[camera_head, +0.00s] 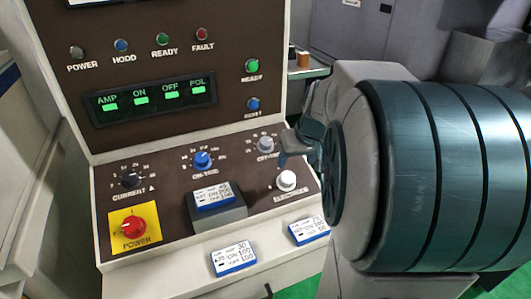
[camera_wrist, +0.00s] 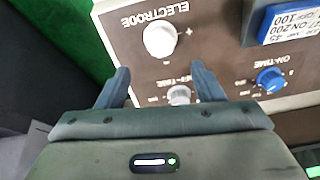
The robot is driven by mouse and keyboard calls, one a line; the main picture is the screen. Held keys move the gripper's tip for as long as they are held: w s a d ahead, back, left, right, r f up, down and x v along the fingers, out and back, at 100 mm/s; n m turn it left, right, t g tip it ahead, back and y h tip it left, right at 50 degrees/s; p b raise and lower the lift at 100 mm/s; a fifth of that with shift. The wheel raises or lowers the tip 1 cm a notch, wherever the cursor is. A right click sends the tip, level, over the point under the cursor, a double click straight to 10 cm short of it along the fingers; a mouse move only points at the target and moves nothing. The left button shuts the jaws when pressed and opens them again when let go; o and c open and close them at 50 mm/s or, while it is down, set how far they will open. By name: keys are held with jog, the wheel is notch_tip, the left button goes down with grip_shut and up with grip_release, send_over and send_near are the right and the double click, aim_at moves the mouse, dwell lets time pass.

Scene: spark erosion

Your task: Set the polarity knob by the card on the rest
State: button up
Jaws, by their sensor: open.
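The white polarity knob (camera_head: 287,180) sits at the lower right of the sloping panel, labelled ELECTRODE. In the wrist view the same knob (camera_wrist: 160,41) appears upside down, with a plus mark beside it; its pointer direction is unclear. The card (camera_head: 213,196), white with a blue edge, lies on the grey rest (camera_head: 222,215). It shows partly in the wrist view (camera_wrist: 290,22); its small print is hard to read, and I cannot tell its polarity mark. My gripper (camera_wrist: 160,70) is open and empty, above the panel, with its fingertips apart near the ELECTRODE and off-time knobs.
The grey off-time knob (camera_wrist: 180,95) shows between my fingers. The blue on-time knob (camera_head: 203,160), black current knob (camera_head: 130,180) and red power switch (camera_head: 133,227) share the panel. Two other cards (camera_head: 233,258) (camera_head: 309,230) lie on the front ledge.

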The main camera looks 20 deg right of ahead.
aim_at(288, 176)
jog(key=p+x, duration=0.1)
jog(key=x, duration=0.8)
jog(key=shift+w+f, duration=0.15)
jog(key=shift+f, duration=0.1)
jog(key=c, duration=1)
